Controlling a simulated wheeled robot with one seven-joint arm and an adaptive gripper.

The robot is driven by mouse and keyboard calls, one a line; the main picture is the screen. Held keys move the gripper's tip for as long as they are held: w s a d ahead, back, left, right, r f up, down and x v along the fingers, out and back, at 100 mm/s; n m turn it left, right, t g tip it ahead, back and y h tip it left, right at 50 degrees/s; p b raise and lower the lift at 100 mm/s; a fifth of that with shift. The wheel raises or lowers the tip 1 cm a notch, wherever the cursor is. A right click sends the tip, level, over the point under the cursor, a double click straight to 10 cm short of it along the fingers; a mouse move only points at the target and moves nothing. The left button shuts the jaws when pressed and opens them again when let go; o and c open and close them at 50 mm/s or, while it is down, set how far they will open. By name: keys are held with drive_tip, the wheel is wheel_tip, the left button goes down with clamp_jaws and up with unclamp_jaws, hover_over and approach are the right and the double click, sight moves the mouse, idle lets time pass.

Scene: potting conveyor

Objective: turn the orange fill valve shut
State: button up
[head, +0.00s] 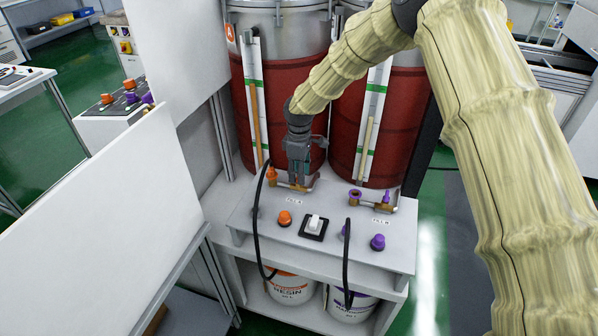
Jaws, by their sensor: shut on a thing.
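The orange fill valve (303,187) sits on brass pipework at the foot of the left drum (285,110), by the FILL A label. An orange fitting (271,175) shows at the left end of this pipework. My gripper (299,180) points down over the valve from above, its fingers at the valve. It is shut on the valve; the fingers hide most of the handle, so its exact angle cannot be told.
A matching purple valve (383,200) stands to the right, by FILL B. An orange knob (285,217), a white switch (314,225) and a purple knob (377,242) stand on the bench top (335,255). Black hoses run down to two buckets below. White panels stand at left.

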drive_tip(key=o, duration=1)
drive_tip(key=shift+a+f, duration=0.1)
drive_tip(key=shift+f, duration=0.05)
drive_tip(key=shift+r, duration=0.2)
wheel_tip(320, 180, up, 12)
drive_tip(key=shift+f, duration=0.15)
